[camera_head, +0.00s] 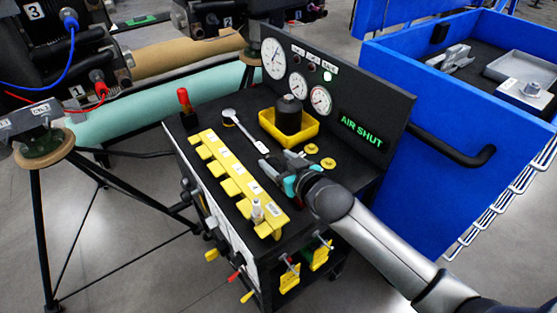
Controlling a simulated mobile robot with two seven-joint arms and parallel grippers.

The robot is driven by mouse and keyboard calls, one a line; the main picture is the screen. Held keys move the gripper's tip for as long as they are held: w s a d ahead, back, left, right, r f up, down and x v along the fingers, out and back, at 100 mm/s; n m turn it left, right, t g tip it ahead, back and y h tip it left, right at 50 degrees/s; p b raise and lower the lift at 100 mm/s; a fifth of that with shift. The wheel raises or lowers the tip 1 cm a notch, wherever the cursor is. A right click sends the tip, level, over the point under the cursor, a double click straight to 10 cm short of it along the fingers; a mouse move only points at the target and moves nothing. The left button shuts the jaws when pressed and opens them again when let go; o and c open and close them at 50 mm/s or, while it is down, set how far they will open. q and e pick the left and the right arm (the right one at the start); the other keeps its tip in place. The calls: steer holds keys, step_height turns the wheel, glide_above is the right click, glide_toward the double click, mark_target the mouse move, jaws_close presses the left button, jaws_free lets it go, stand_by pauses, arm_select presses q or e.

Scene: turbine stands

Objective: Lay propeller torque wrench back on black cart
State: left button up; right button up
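The black cart (228,152) stands in the middle, with a gauge panel along its back edge. A silver wrench (244,131) with a round head and a long thin shaft lies on the cart top, between the yellow strip and the yellow tray; it looks like the torque wrench. Its near end points toward my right gripper (274,159). The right gripper is low over the cart top, and its two fingers look spread with nothing visible between them. A small gap seems to separate them from the wrench. My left gripper is not in view.
A yellow tray (273,129) with a black cylinder (289,112) and a yellow labelled strip (228,172) sit on the cart. The panel (347,97) reads AIR SHUT. A blue cart (408,98) stands right. A tripod stand (45,155) and turbine parts are left.

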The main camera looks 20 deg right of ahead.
steer(key=shift+o, duration=0.8)
steer(key=shift+s+f, duration=0.1)
steer(key=shift+f, duration=0.2)
steer(key=shift+r, duration=0.1)
